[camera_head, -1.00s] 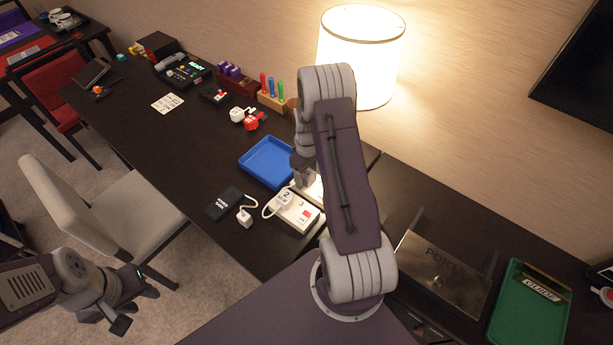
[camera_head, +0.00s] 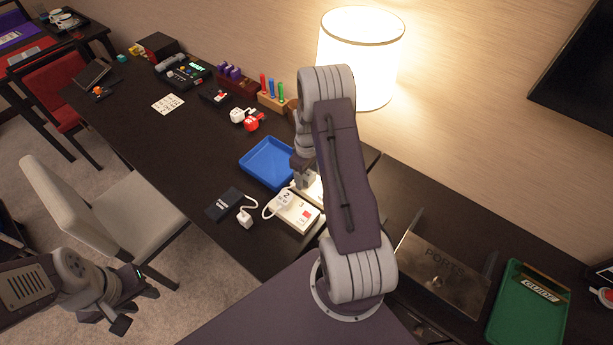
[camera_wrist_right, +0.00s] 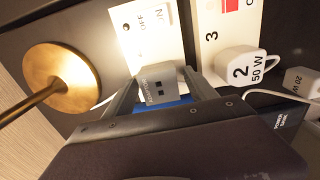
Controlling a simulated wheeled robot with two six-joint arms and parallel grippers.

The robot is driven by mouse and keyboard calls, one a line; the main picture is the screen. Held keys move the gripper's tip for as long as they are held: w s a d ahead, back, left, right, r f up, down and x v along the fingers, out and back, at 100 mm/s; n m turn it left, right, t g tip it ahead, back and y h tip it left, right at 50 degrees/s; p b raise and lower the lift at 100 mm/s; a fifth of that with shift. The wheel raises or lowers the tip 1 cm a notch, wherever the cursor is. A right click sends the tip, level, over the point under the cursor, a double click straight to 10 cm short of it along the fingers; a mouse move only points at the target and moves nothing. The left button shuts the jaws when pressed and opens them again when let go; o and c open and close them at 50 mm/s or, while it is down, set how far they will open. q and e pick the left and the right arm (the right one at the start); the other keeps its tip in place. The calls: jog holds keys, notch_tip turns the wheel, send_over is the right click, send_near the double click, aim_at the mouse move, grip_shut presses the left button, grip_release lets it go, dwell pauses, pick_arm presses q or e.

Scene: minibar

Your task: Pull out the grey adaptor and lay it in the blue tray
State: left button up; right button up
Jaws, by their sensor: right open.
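The grey adaptor (camera_wrist_right: 160,85) is in the right wrist view, between the two fingers of my open right gripper (camera_wrist_right: 160,92); whether they touch it is unclear. In the head view my right gripper (camera_head: 303,182) is over the far end of the white socket strip (camera_head: 299,216), and it hides the adaptor. The strip also shows in the right wrist view (camera_wrist_right: 148,32). The empty blue tray (camera_head: 251,168) lies just beyond the strip, left of my right gripper. My left gripper (camera_head: 138,308) is open and empty, low at the left, away from the table.
A white 50 W plug (camera_wrist_right: 238,66) sits on the strip, close beside the right gripper. Its cable runs to a small white 20 W plug (camera_head: 245,218) near a black power bank (camera_head: 223,204). A lit lamp (camera_head: 360,60) stands behind my right arm. A ports box (camera_head: 440,275) is right.

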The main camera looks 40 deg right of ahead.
aim_at(307, 174)
grip_shut()
jog(key=shift+r, duration=0.15)
jog(key=shift+r+p, duration=2.5)
jog(key=shift+r, duration=0.35)
